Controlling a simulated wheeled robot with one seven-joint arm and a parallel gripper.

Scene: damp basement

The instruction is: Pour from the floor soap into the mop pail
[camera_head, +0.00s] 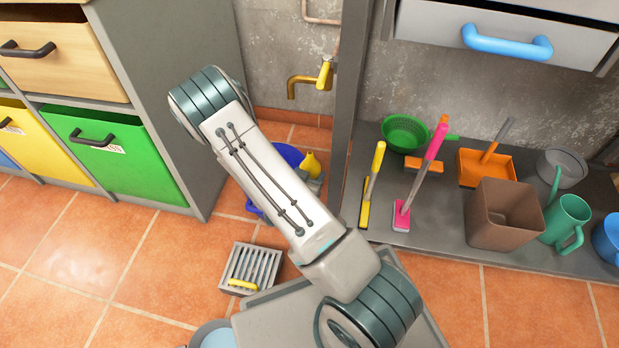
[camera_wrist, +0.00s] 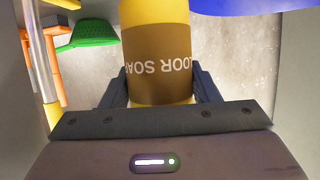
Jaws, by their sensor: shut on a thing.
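The floor soap is a yellow bottle with a brown label (camera_wrist: 155,62); its narrow yellow neck (camera_head: 311,162) shows past my arm in the head view and looks about upright. My gripper (camera_wrist: 158,90) is shut on the bottle, one dark finger on each side of the label. A blue pail (camera_head: 289,154), which I take for the mop pail, stands on the floor below the tap, mostly hidden behind my arm. Its blue side also shows at the top right of the wrist view (camera_wrist: 240,5), close beside the bottle. No flowing soap shows.
A brass tap (camera_head: 310,82) is on the wall above. A shelf upright (camera_head: 352,120) stands right of the pail. The low shelf holds a green colander (camera_head: 405,132), brushes, a brown bin (camera_head: 503,215) and jugs. A grey grate (camera_head: 250,268) lies on the tiles; drawers stand left.

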